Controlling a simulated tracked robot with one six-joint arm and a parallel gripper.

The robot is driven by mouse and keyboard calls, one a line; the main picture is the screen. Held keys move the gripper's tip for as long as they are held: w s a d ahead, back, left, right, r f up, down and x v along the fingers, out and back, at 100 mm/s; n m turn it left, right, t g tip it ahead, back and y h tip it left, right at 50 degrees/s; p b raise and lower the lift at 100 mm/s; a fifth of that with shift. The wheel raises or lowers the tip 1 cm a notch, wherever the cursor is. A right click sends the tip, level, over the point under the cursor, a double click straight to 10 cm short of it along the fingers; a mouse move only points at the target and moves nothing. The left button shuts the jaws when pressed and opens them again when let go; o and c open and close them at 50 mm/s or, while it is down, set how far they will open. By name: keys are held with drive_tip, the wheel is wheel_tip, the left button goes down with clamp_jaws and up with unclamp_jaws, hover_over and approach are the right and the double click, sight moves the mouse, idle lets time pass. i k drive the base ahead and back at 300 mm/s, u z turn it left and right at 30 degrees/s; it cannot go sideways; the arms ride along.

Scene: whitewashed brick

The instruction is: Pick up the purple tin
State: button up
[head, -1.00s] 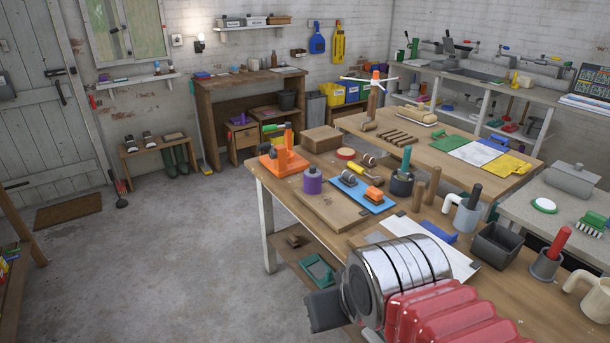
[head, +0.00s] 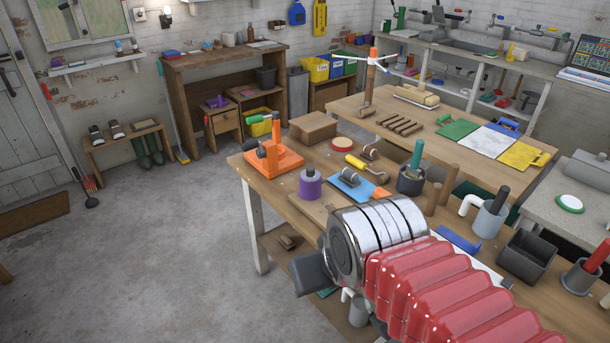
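The purple tin (head: 310,187) stands upright on the wooden workbench (head: 268,186), near its left edge. It is a short cylinder with a small grey top, just in front of an orange clamp-like stand (head: 273,158). My gripper (head: 312,273) shows as a dark grey finger at the end of my silver and red arm, in front of and below the tin in the picture. The gripper is apart from the tin. Most of it is hidden behind my own wrist, so its opening does not show.
A blue board (head: 358,190) with a roller lies right of the tin. A dark pot (head: 410,180) with a green handle, a grey mug (head: 489,218) and a dark box (head: 527,256) stand farther right. A cardboard-brown box (head: 313,127) is behind. Floor to the left is clear.

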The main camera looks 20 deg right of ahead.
sight(310, 179)
drive_tip(key=i, duration=0.95)
drive_tip(key=u, duration=0.55)
